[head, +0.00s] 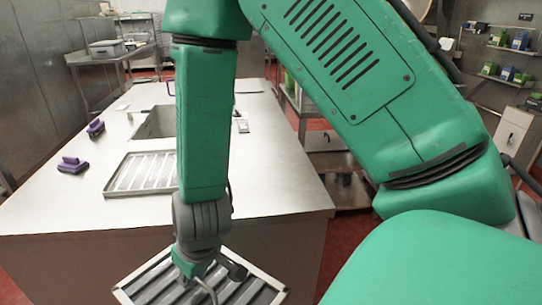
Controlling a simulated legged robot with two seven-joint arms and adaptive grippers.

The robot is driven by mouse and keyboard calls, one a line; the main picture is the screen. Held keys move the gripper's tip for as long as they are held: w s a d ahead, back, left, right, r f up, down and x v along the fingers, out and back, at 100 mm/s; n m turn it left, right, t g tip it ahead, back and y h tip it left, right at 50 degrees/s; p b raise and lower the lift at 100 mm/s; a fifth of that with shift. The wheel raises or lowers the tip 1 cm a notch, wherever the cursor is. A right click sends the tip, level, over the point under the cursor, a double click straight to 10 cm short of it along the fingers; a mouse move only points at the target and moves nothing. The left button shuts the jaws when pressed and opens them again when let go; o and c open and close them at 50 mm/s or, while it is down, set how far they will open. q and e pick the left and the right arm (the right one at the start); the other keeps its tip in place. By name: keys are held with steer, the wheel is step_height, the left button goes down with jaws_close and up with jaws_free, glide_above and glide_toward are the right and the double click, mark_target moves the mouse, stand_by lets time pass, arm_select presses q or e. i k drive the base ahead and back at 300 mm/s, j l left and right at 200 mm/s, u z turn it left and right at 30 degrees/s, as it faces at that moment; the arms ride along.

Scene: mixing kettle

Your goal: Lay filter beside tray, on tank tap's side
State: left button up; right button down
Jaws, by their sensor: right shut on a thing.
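My right gripper (200,276) reaches down in front of the table's near edge. It is shut on a metal filter (150,285), a framed panel with slanting slats, held at the bottom of the view. The filter's lower part is cut off by the picture edge, and my gripper covers part of it. A similar framed, slatted panel (140,173) lies flat on the table, partly behind my arm. A sunken rectangular basin (155,122) lies beyond it; I cannot tell whether this is the tank. No tray shows clearly. A dark purple curved piece (170,88), possibly a tap, shows behind my arm. My left gripper is out of view.
The steel table (270,190) is bare to the right of my forearm and along its front left. Small items (241,126) lie right of the basin. Shelves (505,78) stand at the back right.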

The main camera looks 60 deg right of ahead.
mark_target(268, 171)
steer(key=k+l+z, duration=0.1)
steer(key=z, duration=0.25)
steer(key=l+z, duration=0.1)
steer(key=z, duration=0.25)
steer(key=k+l+z, duration=0.1)
steer(key=z, duration=0.25)
